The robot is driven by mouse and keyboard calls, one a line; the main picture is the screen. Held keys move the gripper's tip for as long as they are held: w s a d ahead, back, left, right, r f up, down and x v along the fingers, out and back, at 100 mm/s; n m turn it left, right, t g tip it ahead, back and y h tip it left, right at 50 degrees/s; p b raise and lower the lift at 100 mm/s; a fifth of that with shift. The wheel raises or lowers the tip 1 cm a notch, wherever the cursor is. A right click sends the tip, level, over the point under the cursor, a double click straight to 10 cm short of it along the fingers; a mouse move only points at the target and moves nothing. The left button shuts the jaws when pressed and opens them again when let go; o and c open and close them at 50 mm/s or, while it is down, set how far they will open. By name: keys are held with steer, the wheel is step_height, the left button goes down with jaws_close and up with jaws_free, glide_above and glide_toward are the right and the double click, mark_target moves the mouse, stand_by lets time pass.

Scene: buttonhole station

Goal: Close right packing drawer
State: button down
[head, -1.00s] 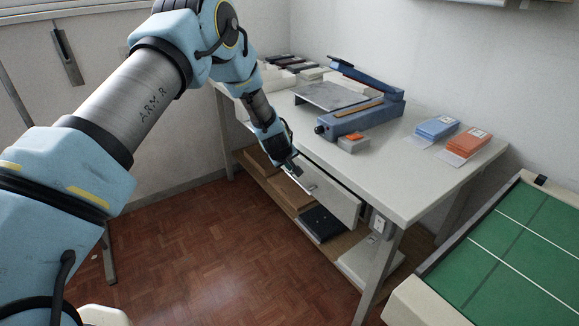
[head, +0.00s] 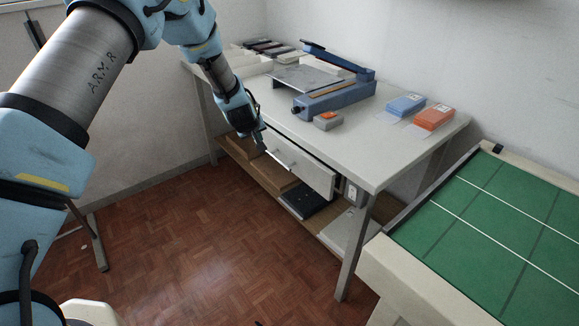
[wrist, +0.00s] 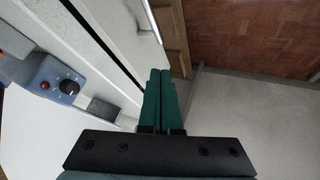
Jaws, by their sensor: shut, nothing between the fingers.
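The drawer (head: 313,174) has a pale front with a bar handle (head: 284,161) and hangs under the right part of the white workbench (head: 350,158). Its front lies close to the bench edge, with a dark gap above it; I cannot tell if it is fully flush. My gripper (head: 262,149) is shut and empty, at the left end of the drawer front. In the wrist view my green fingers (wrist: 161,98) are together beside the pale drawer front (wrist: 118,22). Whether they touch it is unclear.
A blue sealing machine (head: 335,97), a small grey-orange box (head: 327,121) and blue (head: 405,104) and orange (head: 434,117) packs sit on the bench. A wooden shelf below holds cartons. A green-topped table (head: 500,220) stands at right. Floor in front is clear.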

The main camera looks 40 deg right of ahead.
step_height(320, 180, down, 5)
steer(key=w+a+m+t+h+b, duration=0.2)
steer(key=a+m+b, duration=0.1)
steer(key=m+b, duration=0.5)
steer(key=m+g+h+b, duration=0.8)
steer(key=m+h+b, duration=0.2)
steer(key=m+b, duration=1.3)
glide_toward(314, 176)
steer(key=shift+m, duration=0.8)
steer(key=d+p, duration=0.2)
steer(key=d, duration=0.4)
steer(key=shift+d+f, duration=0.15)
steer(key=shift+d, duration=0.25)
steer(key=d+b, duration=0.1)
steer(key=d, duration=0.1)
steer(key=d+b, duration=0.1)
steer(key=d, duration=0.1)
steer(key=shift+s+d+f, duration=0.1)
steer(key=shift+s+d, duration=0.05)
steer(key=shift+d, duration=0.2)
steer(key=shift+d+r, duration=0.15)
steer(key=shift+r, duration=0.15)
